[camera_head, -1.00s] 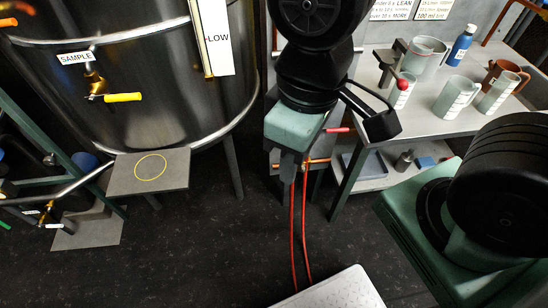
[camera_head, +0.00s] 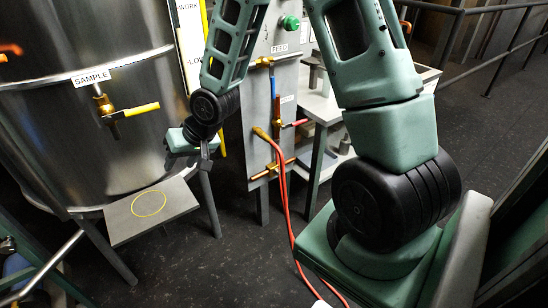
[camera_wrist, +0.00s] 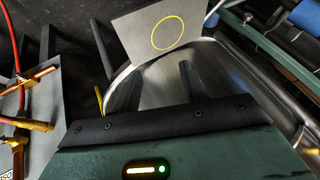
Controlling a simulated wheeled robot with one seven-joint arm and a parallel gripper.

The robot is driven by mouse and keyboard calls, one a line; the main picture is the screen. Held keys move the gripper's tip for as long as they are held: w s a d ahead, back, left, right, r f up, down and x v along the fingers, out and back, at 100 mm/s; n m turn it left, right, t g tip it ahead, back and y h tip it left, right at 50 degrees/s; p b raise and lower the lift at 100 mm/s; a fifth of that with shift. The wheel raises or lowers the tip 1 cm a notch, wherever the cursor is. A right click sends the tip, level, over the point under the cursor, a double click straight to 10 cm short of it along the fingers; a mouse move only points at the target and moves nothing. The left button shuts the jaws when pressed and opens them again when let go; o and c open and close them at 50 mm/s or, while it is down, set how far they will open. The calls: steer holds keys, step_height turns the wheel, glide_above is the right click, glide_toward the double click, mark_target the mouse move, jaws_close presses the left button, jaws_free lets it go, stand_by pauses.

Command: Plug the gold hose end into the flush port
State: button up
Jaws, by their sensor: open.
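A gold hose end (camera_head: 262,134) sits at the left part of the grey panel's face, with a red hose (camera_head: 284,195) bending down from it to the floor. It also shows in the wrist view (camera_wrist: 38,126). I cannot tell whether it is seated in a port. A brass fitting (camera_head: 272,170) is low on the panel; a small label (camera_head: 287,99) above is too small to read, so I cannot tell which port is the flush port. My gripper (camera_head: 206,160) is open and empty, left of the panel and apart from the hose end, its fingers pointing down.
The grey panel (camera_head: 256,100) carries brass pipes, a red handle (camera_head: 297,123) and a green knob (camera_head: 290,22). A steel tank (camera_head: 60,130) with a yellow-handled sample tap (camera_head: 125,112) stands left. A plate with a yellow ring (camera_head: 185,197) is below my gripper. The dark floor (camera_head: 180,265) is clear in front.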

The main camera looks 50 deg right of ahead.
steer(key=w+d+f+m+t+b, duration=0.3)
steer(key=w+d+f+m, duration=0.2)
steer(key=d+f, duration=0.4)
steer(key=m+t+h+b, duration=0.65)
steer(key=m+t, duration=0.25)
steer(key=m, duration=0.4)
glide_toward(264, 137)
steer(key=shift+h, duration=0.25)
steer(key=x, duration=0.2)
steer(key=f+x, duration=0.1)
steer(key=x, duration=0.1)
steer(key=shift+w+d, duration=0.1)
steer(key=shift+d, duration=0.15)
steer(key=shift+b+x, duration=0.35)
steer(key=shift+x, duration=3.05)
steer(key=shift+d, duration=0.15)
jaws_close()
